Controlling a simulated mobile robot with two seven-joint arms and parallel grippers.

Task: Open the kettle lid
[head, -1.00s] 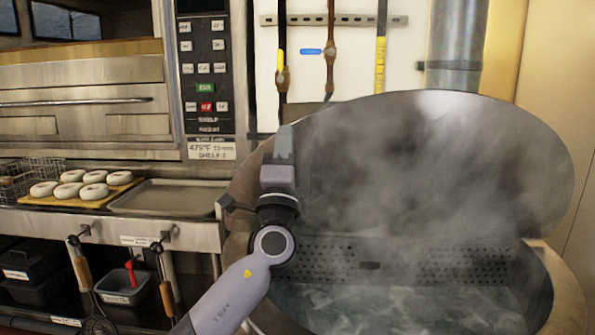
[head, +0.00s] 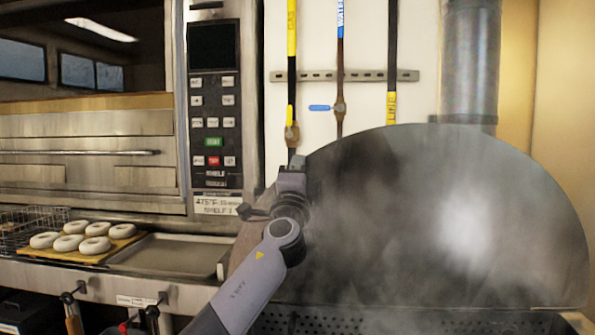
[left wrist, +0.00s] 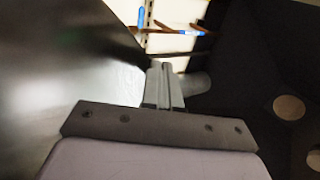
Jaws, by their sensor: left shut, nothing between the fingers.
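The kettle lid (head: 440,215), a large round steel disc, stands raised at the back of the kettle in the head view, partly veiled by steam. The perforated inside wall of the kettle (head: 400,320) shows below it at the bottom edge. My left gripper (head: 297,160) is at the lid's left edge, pointing up. In the left wrist view, my left gripper (left wrist: 165,85) has its fingers together with nothing between them. A dark, shiny surface (left wrist: 70,60), probably the lid, lies to their left. I cannot tell whether the gripper touches the lid. My right gripper is out of view.
An oven with a control panel (head: 213,120) stands at left. Bagels on a board (head: 80,240), a wire basket (head: 25,228) and an empty tray (head: 165,253) sit on the counter.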

